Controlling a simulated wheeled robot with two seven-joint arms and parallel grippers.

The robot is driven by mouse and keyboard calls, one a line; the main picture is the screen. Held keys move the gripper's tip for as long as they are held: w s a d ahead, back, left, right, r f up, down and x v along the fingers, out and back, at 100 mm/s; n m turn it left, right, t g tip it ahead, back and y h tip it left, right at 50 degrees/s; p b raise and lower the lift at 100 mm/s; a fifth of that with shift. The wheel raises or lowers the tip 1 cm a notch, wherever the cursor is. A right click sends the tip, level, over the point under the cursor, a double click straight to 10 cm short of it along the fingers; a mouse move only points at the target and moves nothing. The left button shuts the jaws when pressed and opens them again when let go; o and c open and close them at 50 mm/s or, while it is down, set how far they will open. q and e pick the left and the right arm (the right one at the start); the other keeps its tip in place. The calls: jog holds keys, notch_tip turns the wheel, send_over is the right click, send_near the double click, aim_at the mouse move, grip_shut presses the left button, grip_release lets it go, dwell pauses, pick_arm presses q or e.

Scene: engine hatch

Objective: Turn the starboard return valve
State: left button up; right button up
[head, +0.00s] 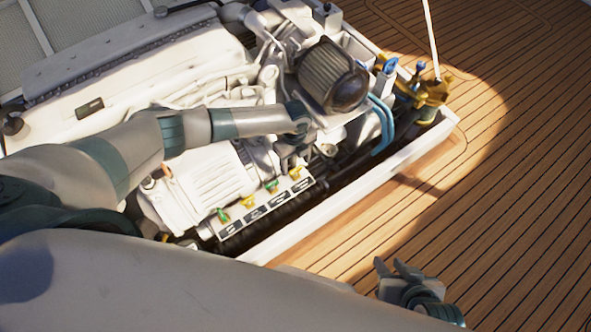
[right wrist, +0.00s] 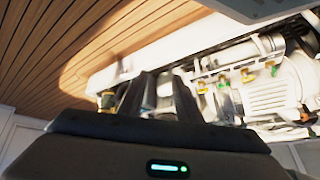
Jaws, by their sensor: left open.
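A row of small valve handles sits on a labelled strip (head: 262,212) along the near side of the engine: green (head: 222,215), yellow (head: 248,201), green (head: 271,186) and yellow (head: 295,173). The label text is too small to read, so I cannot tell which is the starboard return valve. My left gripper (head: 291,158) is open, close above the right-end yellow handle; contact cannot be told. My right gripper (head: 398,268) is out over the deck, away from the valves. Its fingers (right wrist: 165,95) stand apart and empty in the right wrist view, with the valves beyond.
The white hatch rim (head: 345,190) runs along the engine bay's near side. A dark round filter (head: 333,78), blue hoses (head: 384,125) and a brass fitting (head: 432,92) lie beyond my left gripper. The wooden deck (head: 510,200) at right is clear.

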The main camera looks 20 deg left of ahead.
aim_at(295, 169)
pick_arm(q)
notch_tip(295, 169, down, 4)
jog(key=shift+r+b, duration=0.1)
jog(key=shift+b, duration=0.25)
jog(key=shift+f, duration=0.55)
pick_arm(e)
jog(key=shift+w+a+r+t+y, duration=0.15)
jog(key=shift+a+r+t, duration=0.1)
jog(key=shift+a, duration=0.15)
jog(key=shift+a+r+t+y, duration=0.1)
jog(key=shift+a+t+y, duration=0.05)
jog(key=shift+a+t, duration=0.15)
pick_arm(q)
jog(key=shift+c, duration=0.4)
pick_arm(e)
jog(key=shift+w, duration=0.1)
pick_arm(q)
jog(key=c, duration=1)
pick_arm(e)
jog(key=shift+a, duration=0.15)
